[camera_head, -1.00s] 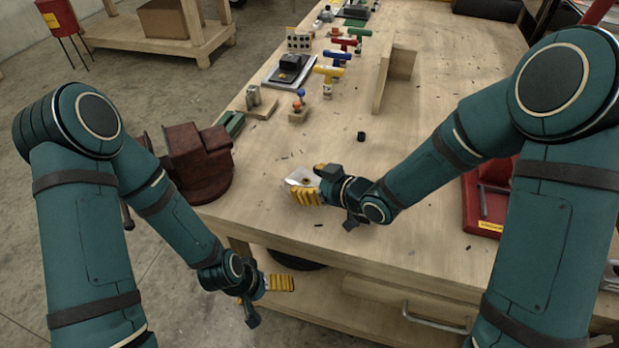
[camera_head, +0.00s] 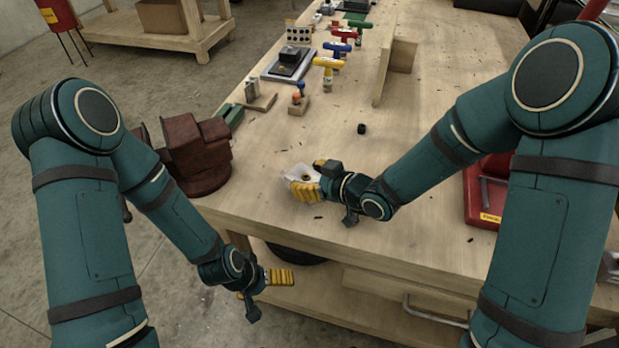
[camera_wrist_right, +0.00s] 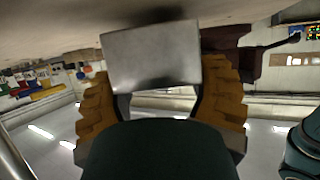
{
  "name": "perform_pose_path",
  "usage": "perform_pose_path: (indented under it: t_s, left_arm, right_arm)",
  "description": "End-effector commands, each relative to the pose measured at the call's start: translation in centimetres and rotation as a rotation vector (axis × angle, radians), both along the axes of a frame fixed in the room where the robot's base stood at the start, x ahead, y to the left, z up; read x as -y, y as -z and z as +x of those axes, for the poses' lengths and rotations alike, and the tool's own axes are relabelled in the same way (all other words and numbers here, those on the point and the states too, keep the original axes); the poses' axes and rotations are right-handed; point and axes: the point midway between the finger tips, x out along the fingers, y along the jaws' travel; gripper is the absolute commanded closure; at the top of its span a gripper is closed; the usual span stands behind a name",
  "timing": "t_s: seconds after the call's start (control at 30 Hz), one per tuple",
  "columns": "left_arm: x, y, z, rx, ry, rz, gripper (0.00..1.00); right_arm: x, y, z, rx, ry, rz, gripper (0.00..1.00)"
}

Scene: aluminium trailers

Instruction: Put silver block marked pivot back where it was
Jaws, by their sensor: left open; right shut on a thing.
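The silver block (camera_head: 296,172) is at the fingers of my right gripper (camera_head: 306,180), over the near left part of the workbench. In the right wrist view the silver block (camera_wrist_right: 151,58) is a plain grey metal face between the yellow fingers of my right gripper (camera_wrist_right: 155,90), which is shut on it. No pivot marking can be read. Whether the block touches the bench top is hard to tell. My left gripper (camera_head: 272,278) is open and empty, low beside the bench's front left corner.
A red-brown vise (camera_head: 198,155) is at the bench's left edge. Behind it stand a green block (camera_head: 230,115), a small wooden stand (camera_head: 299,106) and several coloured T-handles (camera_head: 327,64). A small black cube (camera_head: 362,129) lies mid-bench. A red tray (camera_head: 489,190) is at right.

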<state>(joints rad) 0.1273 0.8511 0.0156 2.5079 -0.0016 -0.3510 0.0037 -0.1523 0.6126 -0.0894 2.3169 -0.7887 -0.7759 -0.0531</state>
Motion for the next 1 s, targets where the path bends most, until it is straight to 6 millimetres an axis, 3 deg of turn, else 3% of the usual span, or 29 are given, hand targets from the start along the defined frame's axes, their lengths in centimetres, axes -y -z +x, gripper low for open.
perform_pose_path:
  t_s: [0.1, 0.13, 0.2, 0.23, 0.63, 1.0]
  left_arm:
    - [0.0, 0.4, 0.0, 0.0, 0.0, 0.0, 0.0]
    - [0.0, 0.4, 0.0, 0.0, 0.0, 0.0, 0.0]
    - [0.0, 0.3, 0.0, 0.0, 0.0, 0.0, 0.0]
    - [0.0, 0.3, 0.0, 0.0, 0.0, 0.0, 0.0]
    - [0.0, 0.4, 0.0, 0.0, 0.0, 0.0, 0.0]
    - [0.0, 0.3, 0.0, 0.0, 0.0, 0.0, 0.0]
  right_arm:
    - [0.0, 0.7, -0.1, -0.007, 0.0, -0.002, 0.8]
    - [0.0, 0.7, -0.2, -0.009, 0.0, -0.002, 0.31]
    - [0.0, 0.7, -0.2, -0.011, 0.0, -0.003, 0.06]
    - [0.0, 0.8, -0.2, -0.012, 0.0, -0.003, 0.0]
    - [0.8, 0.8, -0.9, -0.021, 0.003, -0.006, 0.0]
    - [5.4, -2.7, -4.7, 0.0, 0.006, -0.001, 0.0]
